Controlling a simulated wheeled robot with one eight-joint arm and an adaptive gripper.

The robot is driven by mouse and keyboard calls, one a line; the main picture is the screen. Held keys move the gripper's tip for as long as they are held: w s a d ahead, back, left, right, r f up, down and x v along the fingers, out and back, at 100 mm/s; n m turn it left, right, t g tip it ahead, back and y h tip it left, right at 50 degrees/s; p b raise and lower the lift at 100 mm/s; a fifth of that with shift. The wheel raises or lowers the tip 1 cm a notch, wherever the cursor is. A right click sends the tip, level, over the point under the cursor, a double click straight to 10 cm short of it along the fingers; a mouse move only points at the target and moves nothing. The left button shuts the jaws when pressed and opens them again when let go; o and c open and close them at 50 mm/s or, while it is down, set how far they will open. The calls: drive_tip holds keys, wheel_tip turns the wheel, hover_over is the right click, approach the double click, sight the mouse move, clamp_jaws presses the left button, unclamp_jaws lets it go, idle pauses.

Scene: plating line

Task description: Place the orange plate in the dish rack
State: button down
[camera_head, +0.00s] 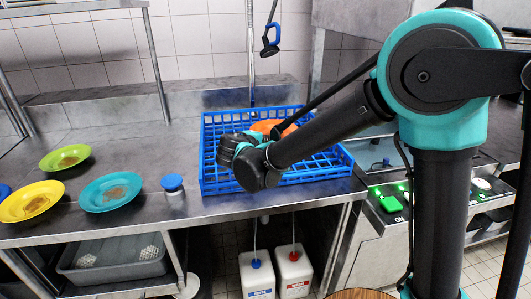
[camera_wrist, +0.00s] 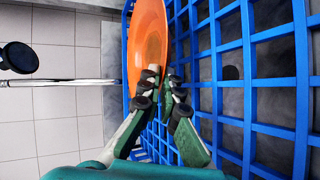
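The orange plate (camera_head: 266,126) is in the blue dish rack (camera_head: 330,168), partly hidden behind my arm in the head view. In the wrist view the orange plate (camera_wrist: 141,40) is seen steeply tilted beside the blue lattice of the rack (camera_wrist: 247,85), with a brownish patch on its face. My gripper (camera_wrist: 163,76) has one finger over the plate's face and the other just past its right edge, so the fingers close on the rim. Whether the plate's lower edge touches the rack floor is hidden. In the head view the fingertips are hidden by my arm.
Green (camera_head: 66,158), yellow (camera_head: 30,201) and teal (camera_head: 110,192) plates with brown food residue lie on the steel counter left of the rack. A blue-lidded jar (camera_head: 173,185) stands near the rack's left side. A hanging spray hose (camera_head: 270,45) is behind it.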

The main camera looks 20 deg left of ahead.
drive_tip(key=shift+f, duration=2.2)
drive_tip(key=shift+f, duration=0.15)
drive_tip(key=c, duration=2)
unclamp_jaws()
drive_tip(key=shift+s+r, duration=0.15)
drive_tip(key=shift+r, duration=0.1)
drive_tip(key=v, duration=1.1)
drive_tip(key=shift+s+r, duration=0.15)
drive_tip(key=shift+s, duration=0.2)
